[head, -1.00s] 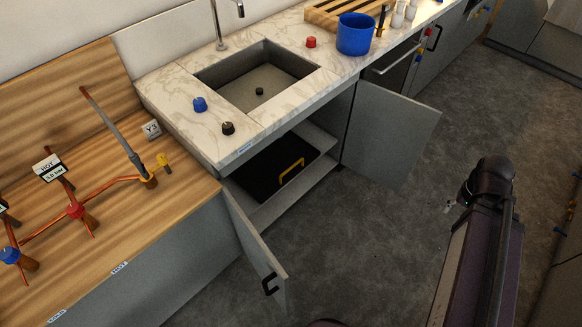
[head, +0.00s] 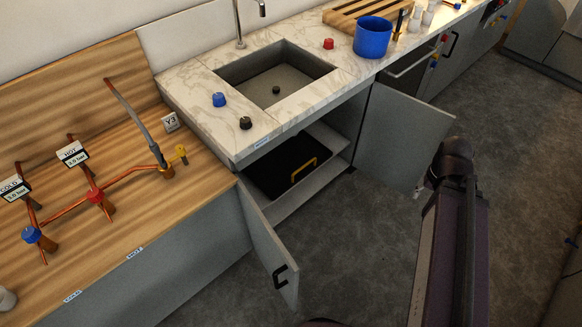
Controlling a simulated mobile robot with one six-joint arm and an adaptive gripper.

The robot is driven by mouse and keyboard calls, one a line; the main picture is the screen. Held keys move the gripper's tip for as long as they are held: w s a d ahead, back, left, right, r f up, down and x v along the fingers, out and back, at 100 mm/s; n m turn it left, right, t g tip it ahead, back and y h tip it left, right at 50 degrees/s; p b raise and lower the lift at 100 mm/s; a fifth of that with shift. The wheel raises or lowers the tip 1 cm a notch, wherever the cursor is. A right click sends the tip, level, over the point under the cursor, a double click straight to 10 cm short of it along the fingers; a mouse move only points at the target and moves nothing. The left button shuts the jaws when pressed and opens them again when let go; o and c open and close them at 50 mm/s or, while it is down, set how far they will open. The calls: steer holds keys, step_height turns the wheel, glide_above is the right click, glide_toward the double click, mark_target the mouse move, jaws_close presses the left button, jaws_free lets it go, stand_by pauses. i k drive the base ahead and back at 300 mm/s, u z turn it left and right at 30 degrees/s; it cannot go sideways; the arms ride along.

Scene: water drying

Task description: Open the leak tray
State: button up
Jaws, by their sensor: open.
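The leak tray (head: 268,177) is a dark, black tray in the cabinet under the sink. Its yellow handle (head: 304,170) faces out toward the front opening. The sink cabinet's two grey doors stand open: the left door (head: 266,245) swings out toward me and the right door (head: 402,138) swings out to the right. The tray sits inside the cabinet, partly covered by the counter above. My arm is at the right, apart from the cabinet. My gripper cannot be made out; only a small pale piece shows beside the arm's joint.
Above is the marble counter (head: 185,85) with a sink (head: 275,85), coloured knobs and a blue bucket (head: 373,37). A wooden bench (head: 100,245) with copper pipes and valves stands at the left. The grey floor (head: 365,245) before the cabinet is clear between left door and arm.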

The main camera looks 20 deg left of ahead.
mark_target(279, 170)
steer(key=u, duration=0.85)
steer(key=k, duration=0.6)
steer(key=i, duration=0.6)
steer(key=u, duration=0.05)
